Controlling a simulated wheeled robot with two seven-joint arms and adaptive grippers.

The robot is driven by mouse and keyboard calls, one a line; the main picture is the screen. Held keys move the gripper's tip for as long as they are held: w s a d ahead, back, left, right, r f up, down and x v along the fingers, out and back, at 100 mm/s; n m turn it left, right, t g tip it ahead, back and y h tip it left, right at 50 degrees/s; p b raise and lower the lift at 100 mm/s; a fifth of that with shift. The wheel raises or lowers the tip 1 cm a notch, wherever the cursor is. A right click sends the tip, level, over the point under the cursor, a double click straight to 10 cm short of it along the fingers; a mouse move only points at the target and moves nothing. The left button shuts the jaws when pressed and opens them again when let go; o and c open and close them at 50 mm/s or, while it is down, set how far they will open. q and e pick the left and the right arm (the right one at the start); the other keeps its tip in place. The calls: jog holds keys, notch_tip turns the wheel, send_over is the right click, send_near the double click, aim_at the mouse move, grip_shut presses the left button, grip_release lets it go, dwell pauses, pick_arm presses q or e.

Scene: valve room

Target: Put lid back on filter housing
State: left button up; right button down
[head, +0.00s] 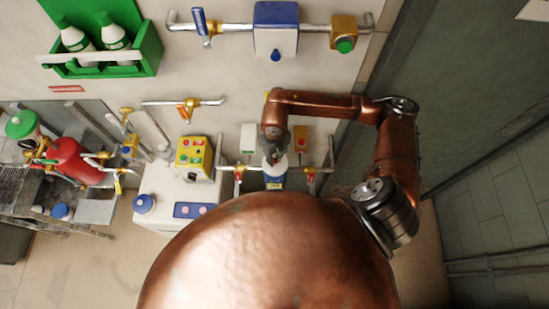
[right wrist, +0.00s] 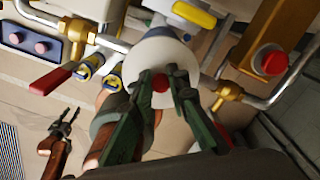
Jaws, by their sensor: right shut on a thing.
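My right gripper (right wrist: 163,80) is shut on the red knob (right wrist: 160,84) of the white round lid (right wrist: 158,56). In the head view the right gripper (head: 273,156) is at the low pipe on the wall, with the white lid (head: 283,163) partly hidden beneath it. The filter housing (head: 272,179), with a blue part, stands just below. The lid covers much of the housing's place in the right wrist view, so I cannot tell whether it is seated or held above. My left gripper (right wrist: 64,122) is empty, its dark fingers apart, away from the lid.
Pipes with a red lever (right wrist: 50,80) and a yellow lever (right wrist: 194,14) lie close around the lid. A red button (right wrist: 270,60) on a brass box is to the right. A white cabinet (head: 160,200) with a yellow button box (head: 193,157) stands left. A green bottle rack (head: 145,50) hangs upper left.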

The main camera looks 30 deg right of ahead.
dwell(0.6)
dwell(0.3)
jog(key=c, duration=1.8)
grip_release()
jog(key=shift+o, duration=0.7)
jog(key=o, duration=0.4)
jog(key=shift+c, duration=0.2)
jog(key=shift+r, duration=0.1)
jog(key=shift+r+p, duration=1.55)
jog(key=shift+r, duration=1.85)
jog(key=shift+c, duration=0.4)
